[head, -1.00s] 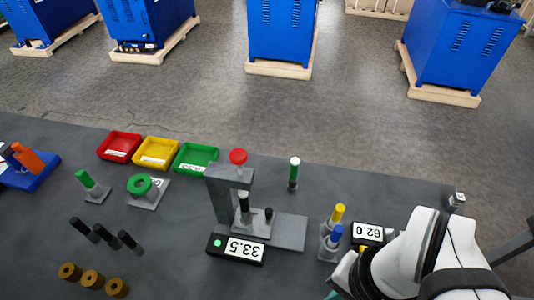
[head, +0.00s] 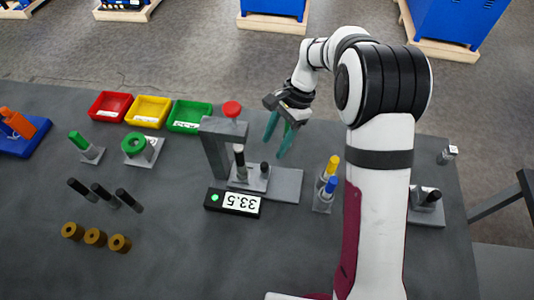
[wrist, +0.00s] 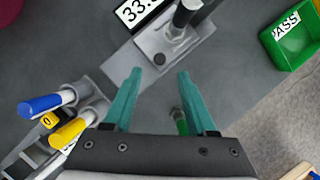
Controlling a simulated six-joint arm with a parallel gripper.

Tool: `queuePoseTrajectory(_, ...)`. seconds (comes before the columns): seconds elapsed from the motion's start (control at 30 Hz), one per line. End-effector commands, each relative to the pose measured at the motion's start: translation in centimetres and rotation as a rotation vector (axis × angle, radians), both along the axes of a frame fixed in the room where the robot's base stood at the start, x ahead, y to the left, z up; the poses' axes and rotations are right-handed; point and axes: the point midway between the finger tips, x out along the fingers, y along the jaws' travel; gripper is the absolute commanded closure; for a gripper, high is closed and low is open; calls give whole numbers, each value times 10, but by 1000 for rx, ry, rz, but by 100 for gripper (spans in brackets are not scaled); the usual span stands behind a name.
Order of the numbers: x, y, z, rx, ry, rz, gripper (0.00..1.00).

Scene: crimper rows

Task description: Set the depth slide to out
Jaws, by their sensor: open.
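My gripper (head: 280,140) is open above the table, right of the grey press frame (head: 213,150) with its red knob. In the wrist view its teal fingers (wrist: 158,95) are apart, and a green-topped peg (wrist: 180,121) shows below and between them, not gripped. The grey press block (wrist: 165,45) with a dark peg and black knob lies ahead of the fingers. No part is labelled as the depth slide. Another grey block with a black knob (head: 430,195) stands right of my arm, partly hidden; I cannot tell which one is the slide.
Yellow (head: 332,165) and blue (head: 330,186) handles stand upright close to my arm. A readout (head: 233,203) shows 33.5. Red, yellow and green bins (head: 190,115) line the back edge.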

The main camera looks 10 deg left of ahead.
Motion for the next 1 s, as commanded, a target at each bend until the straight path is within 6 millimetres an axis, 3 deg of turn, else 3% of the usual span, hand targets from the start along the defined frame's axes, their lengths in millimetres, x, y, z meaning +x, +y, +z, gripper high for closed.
queuePoseTrajectory(0.1,-10,9,-31,-1,3,1,43)
queuePoseTrajectory(0.3,-18,17,-60,0,0,1,43)
queuePoseTrajectory(0.67,-20,20,-67,1,-2,0,43)
queuePoseTrajectory(1.0,-19,19,-67,1,-2,0,100)
